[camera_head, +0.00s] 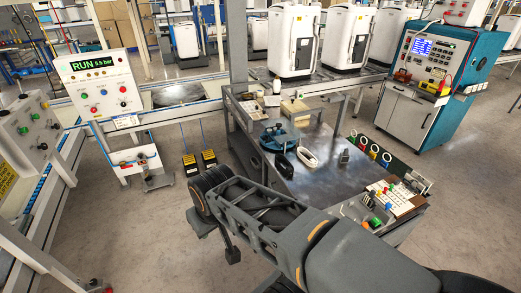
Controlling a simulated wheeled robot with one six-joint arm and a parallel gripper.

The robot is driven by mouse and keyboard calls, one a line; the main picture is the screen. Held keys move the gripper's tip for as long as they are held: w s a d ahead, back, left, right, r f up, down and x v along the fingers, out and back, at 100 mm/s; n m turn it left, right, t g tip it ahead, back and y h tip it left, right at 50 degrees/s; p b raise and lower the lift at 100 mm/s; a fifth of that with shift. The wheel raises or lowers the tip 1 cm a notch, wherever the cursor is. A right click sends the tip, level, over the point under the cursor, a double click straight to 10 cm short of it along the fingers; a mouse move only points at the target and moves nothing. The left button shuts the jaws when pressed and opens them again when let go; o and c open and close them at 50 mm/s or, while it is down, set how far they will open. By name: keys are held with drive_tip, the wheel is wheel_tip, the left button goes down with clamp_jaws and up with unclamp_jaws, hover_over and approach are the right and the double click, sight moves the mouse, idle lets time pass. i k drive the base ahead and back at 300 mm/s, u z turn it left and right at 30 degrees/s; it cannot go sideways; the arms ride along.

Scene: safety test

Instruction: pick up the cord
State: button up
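I cannot pick out a cord with certainty. On the dark metal workbench (330,180) lie a black loop-shaped item (285,166) and a pale, oval ring-shaped item (308,158), side by side near the middle. A blue item (278,137) sits just behind them. My grey arm reaches from the lower right toward the left, in front of the bench. Dark parts at its far end hang over the floor, short of the bench's left edge. My gripper's fingers cannot be made out clearly there, and I see nothing held.
Colored buttons and a pale panel (397,198) fill the bench's near right corner. A wooden block (295,107) stands at its back. Two yellow-black items (209,158) rest on the floor left of it. A blue cabinet (440,85) stands at right. The left floor is largely clear.

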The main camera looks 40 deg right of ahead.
sight(289, 170)
drive_tip(key=i, duration=2.85)
drive_tip(key=z, duration=3.35)
drive_tip(key=i, duration=0.5)
drive_tip(key=u, duration=0.05)
